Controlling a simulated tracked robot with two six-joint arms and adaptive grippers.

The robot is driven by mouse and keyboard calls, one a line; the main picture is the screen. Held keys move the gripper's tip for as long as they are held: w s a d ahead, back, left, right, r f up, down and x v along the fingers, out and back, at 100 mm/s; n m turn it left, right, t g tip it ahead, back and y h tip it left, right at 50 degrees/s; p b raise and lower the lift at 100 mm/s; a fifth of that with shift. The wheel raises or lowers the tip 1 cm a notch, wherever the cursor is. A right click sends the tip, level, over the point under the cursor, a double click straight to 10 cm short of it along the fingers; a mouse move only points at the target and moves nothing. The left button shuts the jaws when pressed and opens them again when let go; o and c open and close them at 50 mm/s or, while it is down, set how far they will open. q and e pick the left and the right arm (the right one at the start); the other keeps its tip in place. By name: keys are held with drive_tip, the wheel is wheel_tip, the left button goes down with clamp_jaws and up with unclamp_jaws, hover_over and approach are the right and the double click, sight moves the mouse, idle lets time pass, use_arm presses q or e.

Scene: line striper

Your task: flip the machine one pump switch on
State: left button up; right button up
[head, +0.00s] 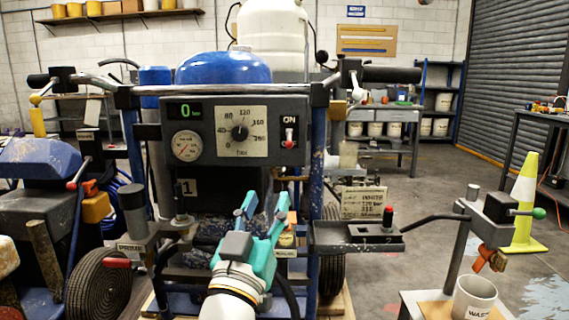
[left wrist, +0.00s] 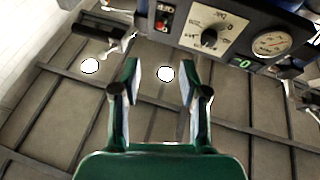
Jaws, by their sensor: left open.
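The machine marked 1 (head: 187,187) carries a dark control panel (head: 225,162) with a green "0" display, a gauge and a knob dial. The pump switch (head: 289,136) sits at the panel's right end, a small red and light toggle on a dark plate under the word ON. I cannot tell which way its lever is set. In the left wrist view the switch (left wrist: 162,20) shows at the top, beyond my fingers. My left gripper (head: 264,210), teal, is open and empty, below the panel and a little left of the switch, apart from it. My right gripper is not in view.
A blue tank (head: 222,68) and handlebars rise above the panel. A small tray (head: 358,237) with a red-topped knob juts out to the right. A white waste cup (head: 474,298) and a traffic cone (head: 524,205) stand farther right. The space before the switch looks clear.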

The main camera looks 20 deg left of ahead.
sight(288, 147)
use_arm(q)
drive_tip(key=p+x, duration=0.1)
drive_tip(key=x, duration=1.5)
drive_tip(key=shift+w+d+r, duration=0.1)
drive_tip(key=shift+w, duration=0.2)
drive_tip(key=shift+c, duration=0.4)
